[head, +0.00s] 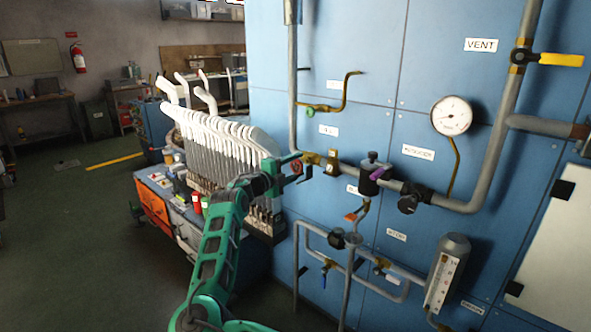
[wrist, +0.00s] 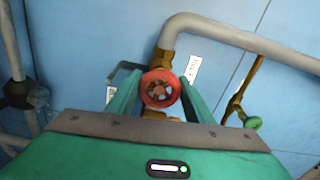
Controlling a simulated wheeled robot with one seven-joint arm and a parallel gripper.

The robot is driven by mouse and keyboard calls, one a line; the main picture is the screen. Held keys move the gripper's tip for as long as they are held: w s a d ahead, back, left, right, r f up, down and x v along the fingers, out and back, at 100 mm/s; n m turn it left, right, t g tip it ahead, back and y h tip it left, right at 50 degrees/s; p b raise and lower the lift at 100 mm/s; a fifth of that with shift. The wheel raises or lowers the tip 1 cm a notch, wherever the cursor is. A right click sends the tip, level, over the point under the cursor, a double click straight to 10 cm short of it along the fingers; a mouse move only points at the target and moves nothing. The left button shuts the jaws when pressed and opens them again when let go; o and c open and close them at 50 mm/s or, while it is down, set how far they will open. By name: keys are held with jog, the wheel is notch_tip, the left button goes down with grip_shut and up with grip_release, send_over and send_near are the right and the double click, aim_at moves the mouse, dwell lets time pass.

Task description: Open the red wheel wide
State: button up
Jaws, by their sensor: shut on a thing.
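The red wheel (head: 296,168) is a small round handwheel on a brass valve (head: 313,158) in the pipe on the blue panel. In the wrist view the red wheel (wrist: 160,89) faces the camera, its rim and spokes showing between my two green fingers. My gripper (head: 293,167) reaches the valve from the left in the head view. In the wrist view my gripper (wrist: 160,92) is shut on the wheel, one finger at each side. The finger ends partly hide the valve body behind the wheel.
A small green wheel (wrist: 252,122) is right of my gripper in the wrist view. White sock forms (head: 225,135) stand close to my arm on the left. Open floor lies further left.

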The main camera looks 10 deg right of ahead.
jog(key=shift+w+a+f+n, duration=0.15)
jog(key=shift+a+f+n, duration=0.15)
jog(key=shift+n, duration=0.4)
jog(key=o, duration=0.9)
jog(key=shift+o, duration=0.7)
jog(key=shift+d+r, duration=0.1)
jog(key=shift+d, duration=0.05)
jog(key=v, duration=1)
jog(key=shift+s+a, duration=0.2)
jog(key=shift+a, duration=0.1)
